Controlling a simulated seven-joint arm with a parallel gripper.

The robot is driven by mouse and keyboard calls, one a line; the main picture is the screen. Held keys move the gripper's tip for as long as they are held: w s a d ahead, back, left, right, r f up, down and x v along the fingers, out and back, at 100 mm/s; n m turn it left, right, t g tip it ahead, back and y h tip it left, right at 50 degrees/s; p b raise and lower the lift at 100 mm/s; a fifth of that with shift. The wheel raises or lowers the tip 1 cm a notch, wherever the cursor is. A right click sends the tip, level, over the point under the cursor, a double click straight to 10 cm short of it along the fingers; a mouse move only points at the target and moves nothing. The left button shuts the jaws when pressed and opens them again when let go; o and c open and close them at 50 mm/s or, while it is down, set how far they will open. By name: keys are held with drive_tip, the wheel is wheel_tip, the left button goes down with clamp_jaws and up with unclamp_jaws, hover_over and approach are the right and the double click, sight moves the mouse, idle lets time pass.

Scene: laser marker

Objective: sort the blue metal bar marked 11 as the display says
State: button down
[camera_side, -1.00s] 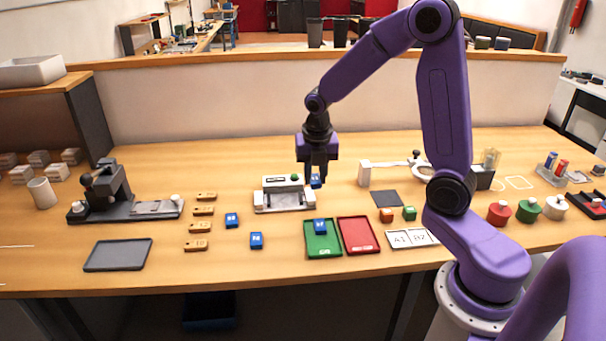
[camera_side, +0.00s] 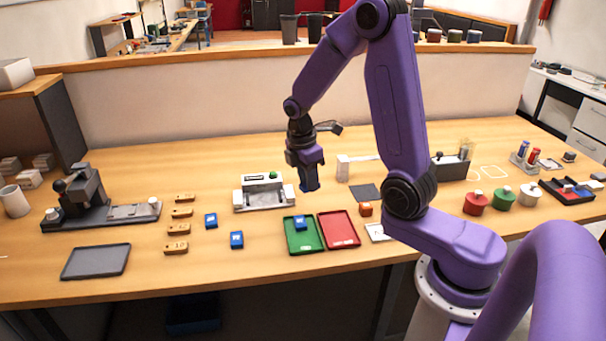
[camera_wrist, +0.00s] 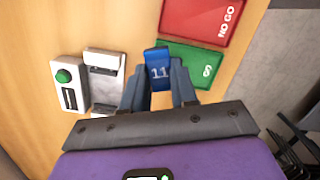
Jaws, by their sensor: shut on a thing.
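My gripper (camera_wrist: 159,88) is shut on the blue metal bar marked 11 (camera_wrist: 158,70). In the side view my gripper (camera_side: 307,168) holds this bar (camera_side: 309,182) above the table, right of the measuring device (camera_side: 263,199) and behind the trays. The device has a green button and a small dark display (camera_side: 263,177), also in the wrist view (camera_wrist: 69,98); I cannot read it. The red tray (camera_side: 340,231), lettered NO GO in the wrist view (camera_wrist: 200,18), looks empty.
A grey tray (camera_side: 96,261) is at the front left.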

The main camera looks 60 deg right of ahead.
drive_tip(key=s+f+m, duration=0.1)
drive_tip(key=s+m, duration=0.1)
drive_tip(key=m, duration=0.4)
drive_tip(key=m+y, duration=0.3)
drive_tip(key=m, duration=1.3)
hover_over(340, 235)
drive_tip(key=f, duration=0.3)
drive_tip(key=shift+w+d+f, duration=0.2)
drive_tip(key=shift+w+f, duration=0.05)
drive_tip(key=shift+f, duration=2.45)
drive_tip(key=shift+f, duration=0.4)
drive_tip(key=c, duration=0.8)
unclamp_jaws()
